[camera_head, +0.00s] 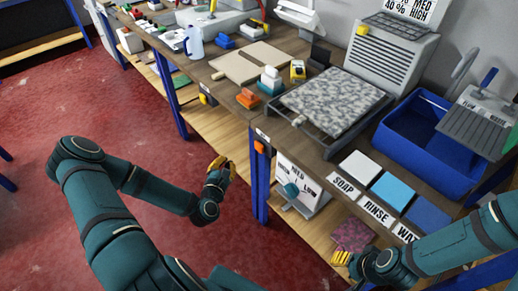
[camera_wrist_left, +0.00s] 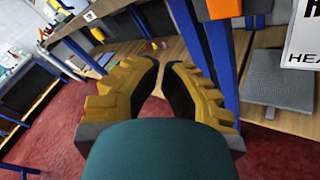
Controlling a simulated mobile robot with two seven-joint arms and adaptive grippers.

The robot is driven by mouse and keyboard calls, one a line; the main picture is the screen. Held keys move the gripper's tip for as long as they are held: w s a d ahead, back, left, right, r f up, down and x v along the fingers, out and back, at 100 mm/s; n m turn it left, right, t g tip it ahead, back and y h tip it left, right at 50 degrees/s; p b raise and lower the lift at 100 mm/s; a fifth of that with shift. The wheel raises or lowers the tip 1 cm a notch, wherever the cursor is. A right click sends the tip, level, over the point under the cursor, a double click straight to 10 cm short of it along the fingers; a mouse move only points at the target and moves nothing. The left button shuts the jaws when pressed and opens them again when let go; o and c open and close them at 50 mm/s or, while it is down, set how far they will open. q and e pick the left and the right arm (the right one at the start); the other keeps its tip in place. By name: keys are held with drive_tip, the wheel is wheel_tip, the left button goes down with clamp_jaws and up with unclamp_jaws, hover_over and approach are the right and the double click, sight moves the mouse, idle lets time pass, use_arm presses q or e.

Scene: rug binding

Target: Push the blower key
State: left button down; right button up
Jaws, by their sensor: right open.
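I cannot tell for sure which part is the blower key. A grey grilled machine (camera_head: 390,50) with a yellow knob (camera_head: 361,31) stands at the back right. The white panel's edge (camera_wrist_left: 302,35) and a grey pad (camera_wrist_left: 278,85) show in the left wrist view. My left gripper (camera_head: 228,164) is open and empty, left of the table leg and apart from the box. My right gripper (camera_head: 341,258) is open by the lower shelf's front edge.
A blue table leg (camera_head: 260,185) with an orange part (camera_head: 260,147) stands between my left gripper and the white box. The tabletop holds a speckled rug piece (camera_head: 333,101), a blue tub (camera_head: 425,150) and pads labelled SOAP and RINSE. The red floor (camera_head: 60,110) at left is clear.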

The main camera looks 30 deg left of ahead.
sight(259, 147)
use_arm(q)
drive_tip(key=shift+w, duration=0.1)
drive_tip(key=w+d, duration=0.3)
drive_tip(key=w, duration=0.5)
drive_tip(key=shift+d, duration=0.2)
drive_tip(key=shift+w, duration=0.1)
idle(1.5)
drive_tip(key=shift+w+d+b, duration=0.15)
drive_tip(key=shift+w+b, duration=0.15)
drive_tip(key=shift+b, duration=0.05)
drive_tip(key=shift+w+d, duration=0.2)
drive_tip(key=shift+w, duration=0.25)
idle(0.8)
drive_tip(key=shift+s+a, duration=0.1)
drive_tip(key=shift+s, duration=0.05)
drive_tip(key=shift+s+a, duration=0.25)
drive_tip(key=shift+s, duration=0.45)
drive_tip(key=shift+s, duration=0.1)
